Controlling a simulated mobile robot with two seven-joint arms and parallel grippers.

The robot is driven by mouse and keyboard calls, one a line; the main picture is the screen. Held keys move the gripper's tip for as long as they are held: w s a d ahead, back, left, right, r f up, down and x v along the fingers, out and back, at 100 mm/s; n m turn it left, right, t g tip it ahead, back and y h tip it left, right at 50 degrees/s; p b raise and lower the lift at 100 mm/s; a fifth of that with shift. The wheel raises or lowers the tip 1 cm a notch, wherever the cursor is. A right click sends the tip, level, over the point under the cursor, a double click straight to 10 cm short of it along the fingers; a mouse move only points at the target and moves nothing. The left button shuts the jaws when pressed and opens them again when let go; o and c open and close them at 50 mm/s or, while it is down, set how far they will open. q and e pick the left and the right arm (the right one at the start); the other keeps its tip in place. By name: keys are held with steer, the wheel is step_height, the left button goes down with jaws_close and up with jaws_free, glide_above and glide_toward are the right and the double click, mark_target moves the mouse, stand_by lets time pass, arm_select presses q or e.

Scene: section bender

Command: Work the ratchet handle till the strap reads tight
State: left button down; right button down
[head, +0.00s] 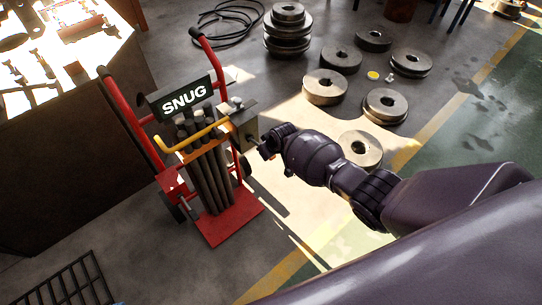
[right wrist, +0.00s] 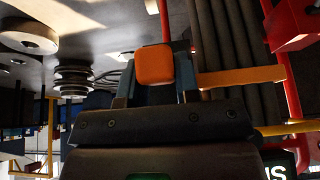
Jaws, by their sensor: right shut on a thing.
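A red hand truck (head: 232,228) holds an upright bundle of dark bars (head: 206,180). An orange-yellow band (head: 188,138) crosses the bundle's front; an orange band also shows in the right wrist view (right wrist: 240,77). A dark sign (head: 184,98) above reads SNUG. A ratchet box (head: 240,122) sits at the band's right end. My right gripper (head: 257,148) is at the box's right side. In the right wrist view it is shut on the orange handle grip (right wrist: 155,64), with a finger on each side. The grip is hidden in the head view. My left gripper is not in view.
Several steel rollers (head: 325,87) lie on the floor behind and right, some stacked (head: 287,30). A black cable (head: 225,22) is coiled at the back. A workbench (head: 60,150) stands close on the left. A black wire rack (head: 75,285) is at the lower left.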

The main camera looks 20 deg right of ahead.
steer(key=r+g, duration=0.1)
steer(key=w+r+g+h, duration=0.1)
steer(key=shift+a+r+g, duration=0.15)
steer(key=shift+g, duration=0.15)
steer(key=shift+w+a+r+g, duration=0.1)
steer(key=shift+r+g, duration=0.2)
steer(key=shift+g, duration=0.1)
steer(key=shift+w+r, duration=0.1)
steer(key=shift+r, duration=0.15)
steer(key=c, duration=0.8)
jaws_free()
steer(key=shift+c, duration=0.2)
